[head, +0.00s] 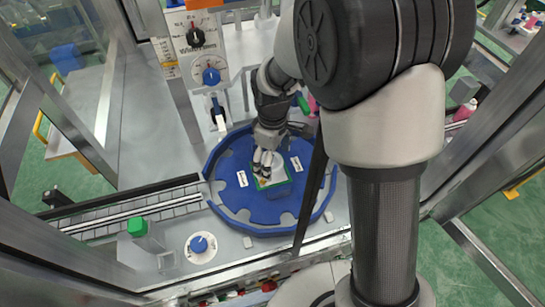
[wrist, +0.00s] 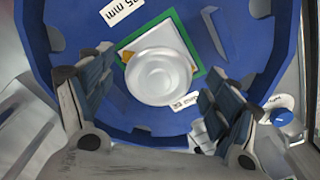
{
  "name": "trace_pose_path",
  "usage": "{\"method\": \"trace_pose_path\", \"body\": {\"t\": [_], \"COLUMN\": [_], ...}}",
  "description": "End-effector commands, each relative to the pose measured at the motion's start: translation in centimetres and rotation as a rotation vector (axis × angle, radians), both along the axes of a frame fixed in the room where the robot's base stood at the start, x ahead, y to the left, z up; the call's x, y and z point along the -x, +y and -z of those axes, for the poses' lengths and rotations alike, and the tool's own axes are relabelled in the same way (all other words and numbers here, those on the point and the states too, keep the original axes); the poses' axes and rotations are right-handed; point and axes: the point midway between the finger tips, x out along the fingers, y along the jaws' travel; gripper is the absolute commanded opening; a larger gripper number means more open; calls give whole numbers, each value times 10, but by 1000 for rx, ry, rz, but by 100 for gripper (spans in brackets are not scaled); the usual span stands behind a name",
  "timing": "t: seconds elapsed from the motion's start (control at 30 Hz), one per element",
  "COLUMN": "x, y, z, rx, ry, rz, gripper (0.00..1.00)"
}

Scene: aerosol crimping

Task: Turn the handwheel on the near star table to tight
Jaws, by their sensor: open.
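The near star table is a round blue plate with a notched rim (head: 222,203). In the wrist view its blue surface (wrist: 70,75) fills much of the picture. At its middle lies a green-edged square (wrist: 198,48). Over the square is a pale round handwheel (wrist: 160,77); in the head view my fingers mostly hide it. My gripper (head: 262,172) points down above the square. In the wrist view my gripper (wrist: 153,82) is open, one finger on each side of the handwheel, with gaps showing.
A white dial with a blue knob (head: 199,245) and a green-capped block (head: 138,228) stand left of the table. A conveyor (head: 135,212) runs in from the left. A control panel (head: 200,45) rises behind. Metal frame posts (head: 490,135) enclose the cell.

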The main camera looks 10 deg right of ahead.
Motion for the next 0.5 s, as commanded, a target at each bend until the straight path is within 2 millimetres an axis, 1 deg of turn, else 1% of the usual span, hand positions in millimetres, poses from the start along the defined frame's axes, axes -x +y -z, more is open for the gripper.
{"method": "trace_pose_path", "body": {"t": [0.07, 0.5], "x": [0, 0], "y": [0, 0], "z": [0, 0], "rx": [0, 0], "ry": [0, 0], "rz": [0, 0], "gripper": [80, 51]}}
